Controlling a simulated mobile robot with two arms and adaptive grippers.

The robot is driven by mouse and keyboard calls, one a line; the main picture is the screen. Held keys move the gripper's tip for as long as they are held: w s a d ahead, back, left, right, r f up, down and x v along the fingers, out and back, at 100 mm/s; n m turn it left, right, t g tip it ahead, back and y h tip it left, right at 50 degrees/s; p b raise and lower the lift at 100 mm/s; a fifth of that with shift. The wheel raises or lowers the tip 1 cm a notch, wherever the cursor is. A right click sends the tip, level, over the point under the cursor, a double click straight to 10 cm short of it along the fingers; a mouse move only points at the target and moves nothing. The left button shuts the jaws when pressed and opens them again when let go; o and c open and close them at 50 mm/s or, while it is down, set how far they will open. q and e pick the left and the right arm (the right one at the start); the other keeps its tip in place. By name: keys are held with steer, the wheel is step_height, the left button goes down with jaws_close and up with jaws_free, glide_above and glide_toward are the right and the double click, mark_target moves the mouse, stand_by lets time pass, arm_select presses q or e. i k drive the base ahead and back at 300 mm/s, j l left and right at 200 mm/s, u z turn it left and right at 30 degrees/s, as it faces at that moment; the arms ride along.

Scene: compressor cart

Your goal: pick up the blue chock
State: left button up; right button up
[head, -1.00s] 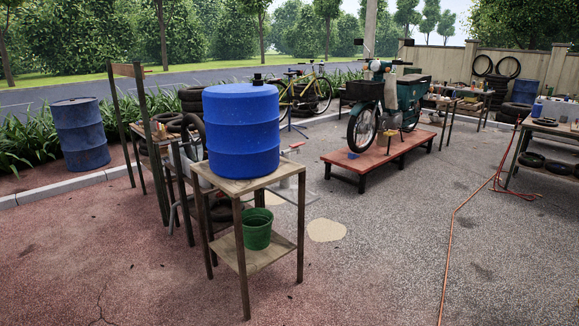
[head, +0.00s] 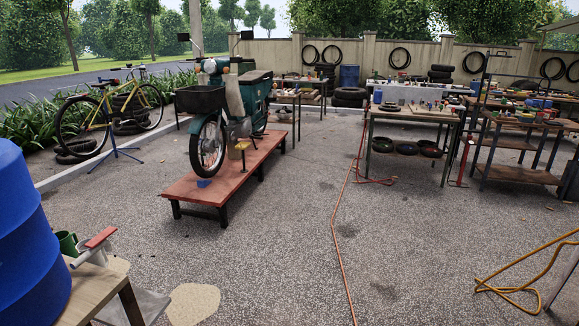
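A small blue block that looks like the blue chock (head: 203,183) lies on the red wooden platform (head: 228,168), by the front wheel of the green motorbike (head: 213,120). It is small and far off, so its exact shape and whether it touches the tyre cannot be told. Neither of my grippers shows in the head view.
A blue barrel (head: 30,235) on a wooden stand (head: 92,287) is close at the left. An orange hose (head: 337,240) runs along the ground. A yellow hose (head: 515,288) lies at the right. Workbenches (head: 412,116) stand further back. Open gravel lies before the platform.

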mark_target(204, 183)
steer(key=i+l, duration=0.1)
steer(key=i, duration=0.55)
steer(key=i+l, duration=0.1)
steer(key=i, duration=0.55)
steer(key=i+l, duration=0.1)
steer(key=i, duration=0.55)
steer(key=i+j+u, duration=0.2)
steer(key=i+u, duration=0.65)
steer(key=i+l+u, duration=0.1)
steer(key=i+u, duration=0.35)
steer(key=i, duration=0.15)
steer(key=i+l+u, duration=0.4)
steer(key=i+j, duration=0.15)
steer(key=i, duration=0.4)
steer(key=i+j+u, duration=0.1)
steer(key=i, duration=0.45)
steer(key=i+j, duration=0.2)
steer(key=i, duration=0.4)
steer(key=j+u, duration=0.05)
